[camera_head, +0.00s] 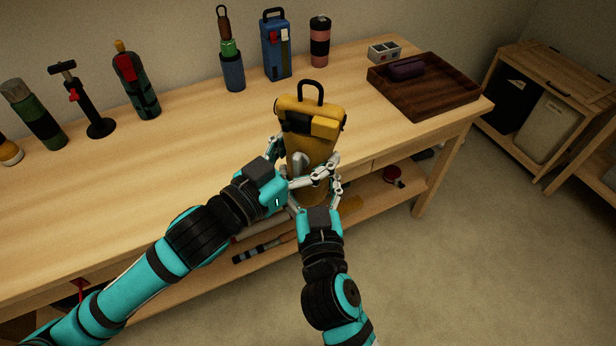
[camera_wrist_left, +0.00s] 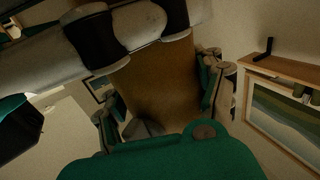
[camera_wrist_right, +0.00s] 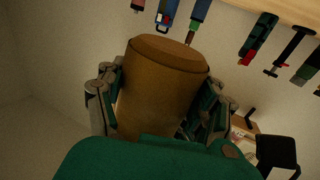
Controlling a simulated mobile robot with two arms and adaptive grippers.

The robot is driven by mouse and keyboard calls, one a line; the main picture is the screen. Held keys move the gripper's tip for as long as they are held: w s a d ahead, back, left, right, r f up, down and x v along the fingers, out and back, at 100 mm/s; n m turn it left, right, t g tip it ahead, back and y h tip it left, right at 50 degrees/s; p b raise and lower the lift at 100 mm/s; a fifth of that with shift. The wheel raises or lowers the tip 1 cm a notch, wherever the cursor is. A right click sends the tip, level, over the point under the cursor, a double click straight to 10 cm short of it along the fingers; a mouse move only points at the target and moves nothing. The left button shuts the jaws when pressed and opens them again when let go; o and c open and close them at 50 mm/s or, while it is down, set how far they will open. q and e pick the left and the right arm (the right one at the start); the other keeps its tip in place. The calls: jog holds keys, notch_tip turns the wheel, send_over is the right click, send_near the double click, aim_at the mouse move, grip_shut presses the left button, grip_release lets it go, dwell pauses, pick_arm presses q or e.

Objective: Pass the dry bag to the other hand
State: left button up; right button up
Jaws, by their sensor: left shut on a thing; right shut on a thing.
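The dry bag (camera_head: 308,145) is yellow with dark straps and a black handle loop on top. It is upright in front of the bench's near edge. My left gripper (camera_head: 306,175) is shut on its middle from the left. My right gripper (camera_head: 318,192) is shut on its lower part from below. In the left wrist view the bag's brown-yellow body (camera_wrist_left: 160,85) stands between the left fingers. In the right wrist view the bag's bottom end (camera_wrist_right: 165,85) stands between the right fingers. The bag hides parts of the fingers.
A dark wooden tray (camera_head: 440,98) with a purple case (camera_head: 406,68) is at the right. A lower shelf holds more items. The bench front middle is clear.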

pick_arm(q)
jog(key=o, duration=1.6)
